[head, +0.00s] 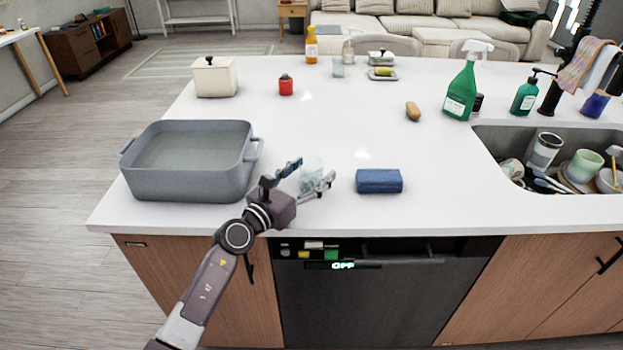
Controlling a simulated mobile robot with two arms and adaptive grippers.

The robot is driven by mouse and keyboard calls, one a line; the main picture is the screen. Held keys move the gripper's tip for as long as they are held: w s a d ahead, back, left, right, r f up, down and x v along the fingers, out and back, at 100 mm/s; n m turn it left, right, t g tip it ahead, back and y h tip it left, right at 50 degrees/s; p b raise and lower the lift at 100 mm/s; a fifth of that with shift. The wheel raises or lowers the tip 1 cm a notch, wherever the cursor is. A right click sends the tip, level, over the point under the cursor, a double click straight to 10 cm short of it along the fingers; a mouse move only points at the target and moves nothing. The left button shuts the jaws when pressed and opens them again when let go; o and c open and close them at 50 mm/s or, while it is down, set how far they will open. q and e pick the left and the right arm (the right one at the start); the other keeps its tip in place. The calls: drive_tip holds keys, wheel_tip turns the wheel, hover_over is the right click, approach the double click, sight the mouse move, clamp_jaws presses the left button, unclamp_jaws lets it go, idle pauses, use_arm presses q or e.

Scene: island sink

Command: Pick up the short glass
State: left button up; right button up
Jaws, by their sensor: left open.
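A short clear glass (312,172) stands on the white island top near its front edge, between the grey dish and the blue sponge. My left gripper (312,178) is open, with one finger on the left of the glass and the other on its right. The fingers partly overlap the glass in the picture. I cannot tell whether they touch it. Another clear glass (338,67) stands at the back of the counter. My right gripper is not in view.
A grey baking dish (190,190) stands left of my left gripper, and a blue sponge (379,181) lies to its right. A sink (545,180) with dishes and a green spray bottle (462,90) are at right. The counter's middle is mostly clear.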

use_arm(q)
drive_tip(key=c, duration=1.5)
drive_tip(key=shift+r, duration=0.1)
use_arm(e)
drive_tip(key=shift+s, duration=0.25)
